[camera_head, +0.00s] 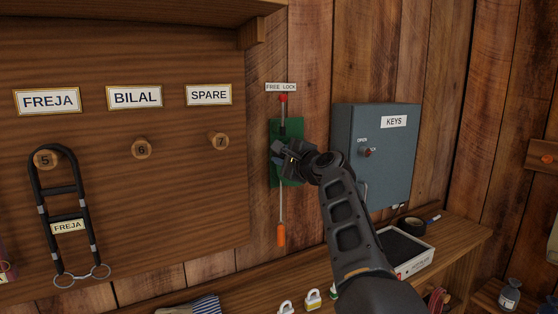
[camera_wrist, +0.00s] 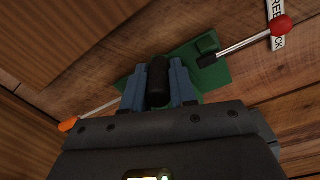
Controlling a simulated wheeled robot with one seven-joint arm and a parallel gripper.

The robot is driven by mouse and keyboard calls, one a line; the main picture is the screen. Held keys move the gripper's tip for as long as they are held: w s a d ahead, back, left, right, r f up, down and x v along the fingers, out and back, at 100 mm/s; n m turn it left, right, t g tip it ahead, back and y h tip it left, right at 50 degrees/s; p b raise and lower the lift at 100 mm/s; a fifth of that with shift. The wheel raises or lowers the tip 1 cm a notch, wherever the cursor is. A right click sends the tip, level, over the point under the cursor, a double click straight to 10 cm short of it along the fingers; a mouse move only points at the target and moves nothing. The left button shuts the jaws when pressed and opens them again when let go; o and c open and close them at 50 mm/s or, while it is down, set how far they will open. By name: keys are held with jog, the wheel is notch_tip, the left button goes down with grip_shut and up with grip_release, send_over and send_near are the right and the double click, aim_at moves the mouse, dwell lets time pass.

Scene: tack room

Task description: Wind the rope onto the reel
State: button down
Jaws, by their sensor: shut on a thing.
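A green plate (camera_head: 287,182) is fixed to the plank wall under a FREE LOCK sign (camera_head: 281,87). A thin grey rod with a red knob (camera_head: 283,97) rises from it, and another grey length with an orange end (camera_head: 281,236) reaches down below. My gripper (camera_head: 284,152) is at the plate and covers its middle. In the wrist view its blue jaws (camera_wrist: 158,85) are shut on a black cylindrical handle (camera_wrist: 157,72) in front of the green plate (camera_wrist: 213,73). The red knob (camera_wrist: 281,25) and orange end (camera_wrist: 68,124) also show there. I cannot make out a rope or a reel.
A grey KEYS cabinet (camera_head: 350,127) is close on the right. A wooden board with numbered pegs (camera_head: 141,149) and a hanging black bridle-like item (camera_head: 38,190) is on the left. Below, a bench holds an open box (camera_head: 416,264), black tape (camera_head: 410,225) and padlocks (camera_head: 313,298).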

jog(key=shift+w+d+r, duration=0.2)
jog(key=shift+d+r, duration=0.15)
jog(key=shift+r, duration=0.1)
jog(key=c, duration=0.9)
grip_release()
jog(key=shift+f, duration=0.1)
jog(key=shift+s, duration=0.15)
jog(key=shift+v, duration=3.75)
